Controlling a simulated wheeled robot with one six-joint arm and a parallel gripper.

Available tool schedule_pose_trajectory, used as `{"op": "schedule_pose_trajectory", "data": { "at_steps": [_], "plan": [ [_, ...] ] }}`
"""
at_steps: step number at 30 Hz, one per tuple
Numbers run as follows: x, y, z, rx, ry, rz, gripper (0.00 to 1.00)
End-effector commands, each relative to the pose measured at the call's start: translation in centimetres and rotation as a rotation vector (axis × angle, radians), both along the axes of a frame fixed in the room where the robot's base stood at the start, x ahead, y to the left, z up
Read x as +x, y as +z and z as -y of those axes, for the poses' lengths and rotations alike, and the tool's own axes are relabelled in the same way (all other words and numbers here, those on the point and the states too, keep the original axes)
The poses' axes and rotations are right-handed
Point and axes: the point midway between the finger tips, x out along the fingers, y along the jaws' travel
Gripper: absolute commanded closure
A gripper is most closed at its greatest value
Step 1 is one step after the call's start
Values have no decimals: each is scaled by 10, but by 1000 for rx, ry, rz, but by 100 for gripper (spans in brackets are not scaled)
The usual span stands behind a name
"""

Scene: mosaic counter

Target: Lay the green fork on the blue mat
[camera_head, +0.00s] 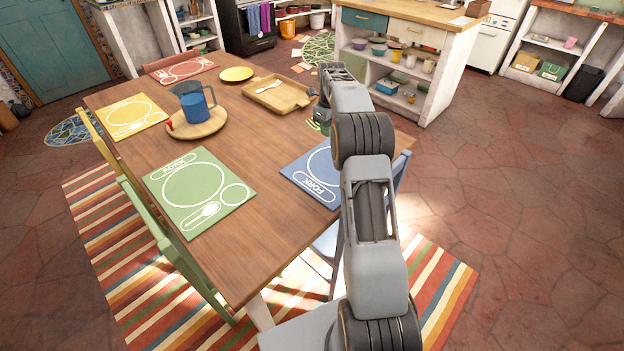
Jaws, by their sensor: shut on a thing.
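The blue mat (299,173) lies on the near right part of the wooden table, with a white plate outline and an outline marked FORK. My arm covers its right part. My gripper (321,122) is above the table's right side, beyond the blue mat, and is small and partly hidden by my arm. It is shut on the green fork (314,125), of which only a little green shows at the fingertips. The fork is apart from the mat in the picture; its exact height is hard to tell.
A wooden tray (282,98) with a pale utensil lies just left of my gripper. A blue pitcher (194,105) stands on a round board (208,128). Green (172,203), yellow (112,118) and red (170,73) mats and a yellow plate (236,74) lie around. The table's middle is clear.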

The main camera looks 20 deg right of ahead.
Motion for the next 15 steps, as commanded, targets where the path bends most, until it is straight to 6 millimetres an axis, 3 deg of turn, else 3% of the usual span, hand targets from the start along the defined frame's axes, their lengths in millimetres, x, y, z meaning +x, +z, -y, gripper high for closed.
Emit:
{"op": "schedule_pose_trajectory", "data": {
  "at_steps": [11,15],
  "plan": [
    [-54,-31,-48,0,5,0,100],
    [-72,-55,-63,1,2,-4,100]
  ]
}}
